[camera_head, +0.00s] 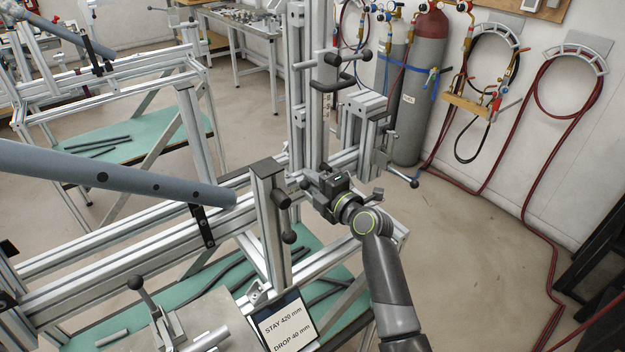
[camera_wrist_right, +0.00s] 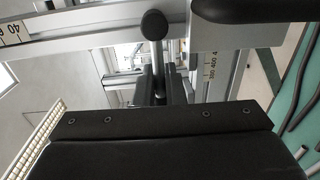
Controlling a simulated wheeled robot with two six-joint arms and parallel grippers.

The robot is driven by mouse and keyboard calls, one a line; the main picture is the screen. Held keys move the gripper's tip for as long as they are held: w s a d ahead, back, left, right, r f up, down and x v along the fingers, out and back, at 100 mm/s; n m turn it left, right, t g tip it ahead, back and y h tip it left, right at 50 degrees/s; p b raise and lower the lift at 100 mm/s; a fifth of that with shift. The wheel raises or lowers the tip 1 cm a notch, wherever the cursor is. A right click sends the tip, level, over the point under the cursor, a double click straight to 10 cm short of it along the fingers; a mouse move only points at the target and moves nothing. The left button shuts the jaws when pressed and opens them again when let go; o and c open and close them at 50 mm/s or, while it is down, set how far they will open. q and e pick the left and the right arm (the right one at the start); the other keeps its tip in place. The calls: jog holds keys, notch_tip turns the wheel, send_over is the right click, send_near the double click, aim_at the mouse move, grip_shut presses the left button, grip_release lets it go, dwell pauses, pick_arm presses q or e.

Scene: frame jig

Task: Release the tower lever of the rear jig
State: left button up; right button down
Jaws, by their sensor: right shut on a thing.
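The rear jig's tower (camera_head: 297,85) is an upright aluminium profile standing on the jig's long rails. My right gripper (camera_head: 322,178) is at the foot of the tower, where it meets the rail. In the right wrist view, the tower lever (camera_wrist_right: 154,25) shows as a metal rod with a black ball knob. My right gripper's fingers (camera_wrist_right: 160,85) are shut around the rod, with the knob sticking out past them. In the head view the gripper body hides most of this lever. My left gripper is not in view.
A blue-grey tube (camera_head: 120,178) lies along the jig at left. A black-capped post (camera_head: 268,195) with ball-ended levers stands left of my right gripper. A black handle (camera_head: 335,75) sticks out higher on the tower. Gas cylinders (camera_head: 425,80) stand behind.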

jog(key=shift+r+m+b, duration=0.2)
jog(key=shift+m+b, duration=0.5)
jog(key=shift+b, duration=0.05)
jog(key=shift+d+r+m+b, duration=0.1)
jog(key=shift+r+m+b, duration=0.3)
jog(key=shift+m, duration=0.3)
jog(key=shift+w+d+r+m+y+b, duration=0.15)
jog(key=shift+r+m+b, duration=0.3)
jog(key=shift+m, duration=0.45)
jog(key=shift+w+d+r+m+y+b, duration=0.15)
jog(key=shift+r+m+b, duration=0.25)
jog(key=shift+m, duration=0.5)
jog(key=c, duration=1.6)
grip_release()
jog(key=shift+s, duration=0.1)
